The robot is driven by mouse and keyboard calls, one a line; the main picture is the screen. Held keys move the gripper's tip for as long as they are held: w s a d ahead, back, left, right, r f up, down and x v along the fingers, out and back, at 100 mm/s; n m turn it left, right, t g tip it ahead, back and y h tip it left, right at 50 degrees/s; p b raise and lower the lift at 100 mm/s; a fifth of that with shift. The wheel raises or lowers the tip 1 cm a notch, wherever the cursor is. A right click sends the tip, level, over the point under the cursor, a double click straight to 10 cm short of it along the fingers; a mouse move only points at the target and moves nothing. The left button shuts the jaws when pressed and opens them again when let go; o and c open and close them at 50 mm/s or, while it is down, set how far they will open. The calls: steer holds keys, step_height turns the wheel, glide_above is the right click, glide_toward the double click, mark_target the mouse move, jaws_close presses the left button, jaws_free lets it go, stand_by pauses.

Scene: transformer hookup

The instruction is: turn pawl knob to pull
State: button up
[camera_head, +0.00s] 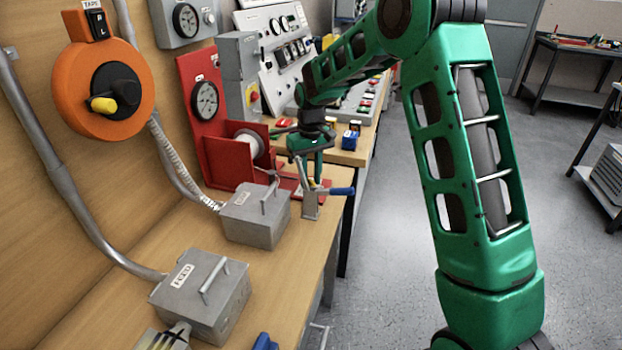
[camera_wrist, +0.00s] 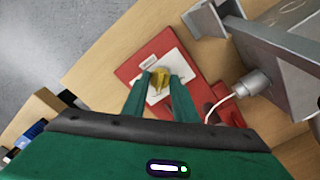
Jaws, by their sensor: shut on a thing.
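The pawl knob (camera_wrist: 160,77) is small and brass-yellow. It stands on a white label plate (camera_wrist: 178,62) on the red base (camera_wrist: 128,72) in the wrist view. My gripper (camera_wrist: 161,84) points down at it, with one green finger on each side, shut on the knob. Which label the knob points to is too small to read. In the head view my gripper (camera_head: 305,163) is low over the red winch stand (camera_head: 205,120), and the knob is hidden there.
A grey post with a blue-handled crank (camera_head: 342,190) stands close in front of my gripper. The white spool (camera_head: 250,143) is to its left. Grey boxes (camera_head: 255,212) stand nearer on the bench. Open floor (camera_head: 375,235) lies to the right.

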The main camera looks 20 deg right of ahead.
mark_target(311, 180)
steer(key=o, duration=1.1)
steer(key=shift+r, duration=0.5)
step_height(311, 180, up, 10)
steer(key=shift+f, duration=0.15)
